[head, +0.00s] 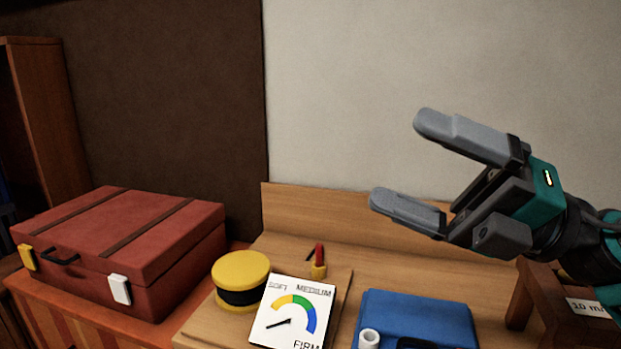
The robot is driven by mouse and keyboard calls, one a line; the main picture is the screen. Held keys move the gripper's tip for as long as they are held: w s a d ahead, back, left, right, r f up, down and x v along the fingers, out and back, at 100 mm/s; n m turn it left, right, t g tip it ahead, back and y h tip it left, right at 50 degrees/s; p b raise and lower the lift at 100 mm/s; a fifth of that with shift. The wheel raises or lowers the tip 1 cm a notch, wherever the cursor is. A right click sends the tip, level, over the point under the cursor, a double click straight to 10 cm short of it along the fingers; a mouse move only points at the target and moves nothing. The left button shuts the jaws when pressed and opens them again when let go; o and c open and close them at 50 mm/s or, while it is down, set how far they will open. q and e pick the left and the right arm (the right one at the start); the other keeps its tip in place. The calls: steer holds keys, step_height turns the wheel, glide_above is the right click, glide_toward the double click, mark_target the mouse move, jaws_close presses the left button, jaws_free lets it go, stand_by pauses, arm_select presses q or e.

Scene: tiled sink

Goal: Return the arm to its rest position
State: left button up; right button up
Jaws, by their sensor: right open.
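My right gripper (402,162) is raised at the right of the head view, in front of the pale wall. Its two grey fingers are spread apart and point left. Nothing is between them. The teal and black wrist and arm come in from the right edge. The gripper appears clear of the objects on the wooden surface below. My left gripper is not in view.
A red suitcase (130,242) lies at the left. A yellow and black round object (241,279), a dial card (293,313), a small red and yellow item (319,262) and a blue case (415,320) are on the wooden surface (385,262). A wooden stand (545,300) is at the right.

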steer(key=w+d+f+m+t+h, duration=0.45)
steer(key=m+t+h, duration=0.35)
steer(key=m, duration=0.6)
steer(key=w+d+f+m+t+h, duration=0.3)
steer(key=d+f+m+t+h, duration=0.25)
steer(key=m+t+h, duration=0.55)
steer(key=s+d+f+m+g+h, duration=0.1)
steer(key=s+f+m+g, duration=0.1)
steer(key=f, duration=0.5)
steer(key=s+f+m+g+h, duration=0.1)
steer(key=s+f+m+g, duration=0.1)
steer(key=f+m+g, duration=0.3)
steer(key=s+d+f+m+g+h, duration=0.1)
steer(key=s+f+m+g, duration=0.2)
steer(key=f, duration=0.7)
steer(key=shift+d+f+m+g, duration=0.15)
steer(key=shift+d+m+g, duration=0.2)
steer(key=shift+g, duration=0.55)
steer(key=s+a+f+m+g, duration=0.1)
steer(key=s+f+g, duration=0.35)
steer(key=s, duration=0.35)
steer(key=s+a+f+g, duration=0.2)
steer(key=s+f+g, duration=0.2)
steer(key=s+f, duration=0.25)
steer(key=w+a+f+t+y, duration=0.2)
steer(key=w+f+t, duration=0.4)
steer(key=f+t, duration=0.1)
steer(key=shift+w+a+f+y, duration=0.15)
steer(key=shift+w+f+y, duration=0.15)
steer(key=shift+f, duration=0.35)
